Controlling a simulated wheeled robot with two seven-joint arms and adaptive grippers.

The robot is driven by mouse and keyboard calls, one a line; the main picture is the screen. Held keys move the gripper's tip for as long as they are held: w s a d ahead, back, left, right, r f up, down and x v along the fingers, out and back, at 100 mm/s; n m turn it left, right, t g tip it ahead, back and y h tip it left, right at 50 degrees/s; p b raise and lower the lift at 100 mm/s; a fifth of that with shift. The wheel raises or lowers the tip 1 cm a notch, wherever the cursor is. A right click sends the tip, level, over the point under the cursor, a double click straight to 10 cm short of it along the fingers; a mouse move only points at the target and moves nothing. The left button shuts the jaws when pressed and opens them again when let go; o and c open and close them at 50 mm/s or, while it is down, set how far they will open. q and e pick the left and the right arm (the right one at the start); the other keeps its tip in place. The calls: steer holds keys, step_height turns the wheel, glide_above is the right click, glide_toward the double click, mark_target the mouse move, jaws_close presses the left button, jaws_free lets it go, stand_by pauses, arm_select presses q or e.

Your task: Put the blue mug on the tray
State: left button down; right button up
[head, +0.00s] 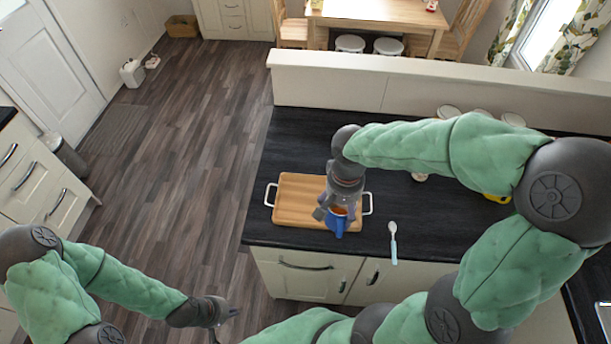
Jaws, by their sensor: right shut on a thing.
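The blue mug (336,226) with an orange-brown inside is at the right front part of the wooden tray (292,191), which has white handles at its two ends. My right gripper (337,208) is over the mug from above and shut on it. I cannot tell whether the mug's base touches the tray. My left gripper (226,318) is low at the front left, away from the counter, over the floor. Its fingers are too small and dark to tell whether they are open.
A spoon with a light blue handle (393,243) lies on the dark counter (300,137) right of the tray. A low cream wall (345,80) stands behind the counter. Several white-topped jars (449,112) and a yellow thing (497,198) are partly behind my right arm. The counter behind the tray is clear.

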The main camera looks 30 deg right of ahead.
steer(key=shift+w+d+r, duration=0.1)
steer(key=shift+r, duration=0.2)
steer(key=shift+w+d+f, duration=0.1)
steer(key=shift+w, duration=0.15)
steer(key=shift+w+d+f+b, duration=0.2)
steer(key=shift+w+d+f, duration=0.05)
steer(key=shift+w+f, duration=1.9)
steer(key=shift+w+d+f+b, duration=0.15)
steer(key=shift+w+d+f, duration=0.05)
steer(key=shift+w+f, duration=1.95)
steer(key=shift+w+d+f+b, duration=0.2)
steer(key=shift+w+d+f, duration=0.05)
steer(key=shift+w+f, duration=1.9)
steer(key=shift+r, duration=0.15)
